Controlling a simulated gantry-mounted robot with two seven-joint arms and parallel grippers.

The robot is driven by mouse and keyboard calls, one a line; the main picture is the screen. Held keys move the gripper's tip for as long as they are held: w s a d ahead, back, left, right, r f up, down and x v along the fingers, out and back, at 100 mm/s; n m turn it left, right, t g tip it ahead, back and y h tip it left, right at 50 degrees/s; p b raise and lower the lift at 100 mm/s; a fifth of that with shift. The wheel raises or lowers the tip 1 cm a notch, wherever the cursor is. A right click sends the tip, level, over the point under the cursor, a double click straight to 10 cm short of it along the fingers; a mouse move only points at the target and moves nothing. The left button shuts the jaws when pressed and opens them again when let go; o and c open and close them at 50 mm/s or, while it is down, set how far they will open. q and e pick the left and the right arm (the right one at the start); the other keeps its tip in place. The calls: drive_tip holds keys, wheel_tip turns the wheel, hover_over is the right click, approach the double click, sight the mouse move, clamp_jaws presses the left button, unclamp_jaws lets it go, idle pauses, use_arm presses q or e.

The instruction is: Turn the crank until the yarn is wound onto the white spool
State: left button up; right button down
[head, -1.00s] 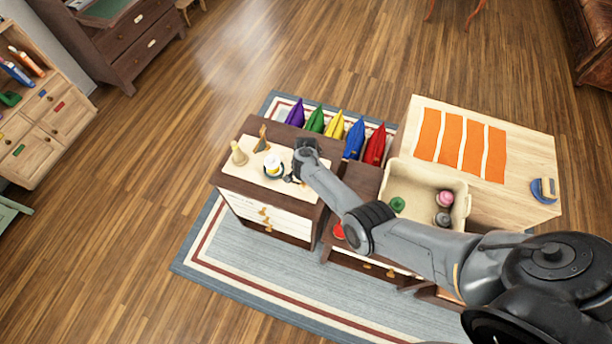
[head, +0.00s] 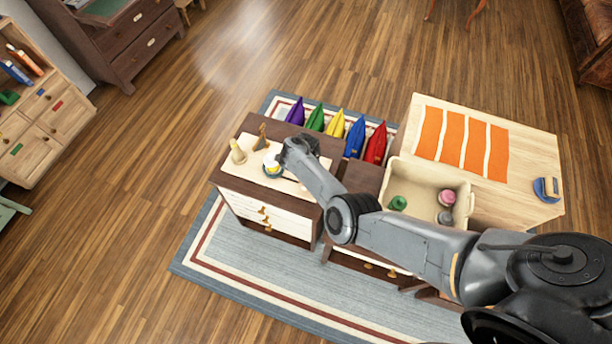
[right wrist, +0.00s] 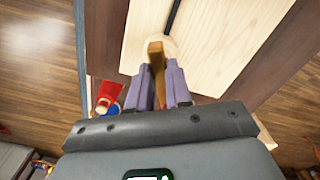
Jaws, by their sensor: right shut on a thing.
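The white spool (head: 272,160) stands upright on the light board (head: 250,170) on top of the dark wooden cabinet. My right gripper (head: 288,158) is just right of it in the head view, its fingertips hidden by my own arm. In the right wrist view my right gripper (right wrist: 160,82) is shut on the brown wooden crank handle (right wrist: 156,56), held between the two purple-grey fingers. A dark thin strand or rod (right wrist: 173,15) runs away from it over the board. How much yarn is on the spool is too small to tell. My left gripper is not in view.
A wooden cone-shaped piece (head: 238,154) and a brown upright (head: 261,138) stand left of and behind the spool. Several coloured pointed bundles, including a red one (head: 376,143), line the back. A cream bin (head: 462,200) stands to the right.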

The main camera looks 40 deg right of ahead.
drive_tip(key=shift+m, duration=0.8)
drive_tip(key=c, duration=1)
unclamp_jaws()
drive_tip(key=shift+c, duration=0.2)
drive_tip(key=shift+r, duration=0.1)
drive_tip(key=shift+r, duration=0.2)
wheel_tip(320, 180, up, 10)
drive_tip(key=p, duration=0.3)
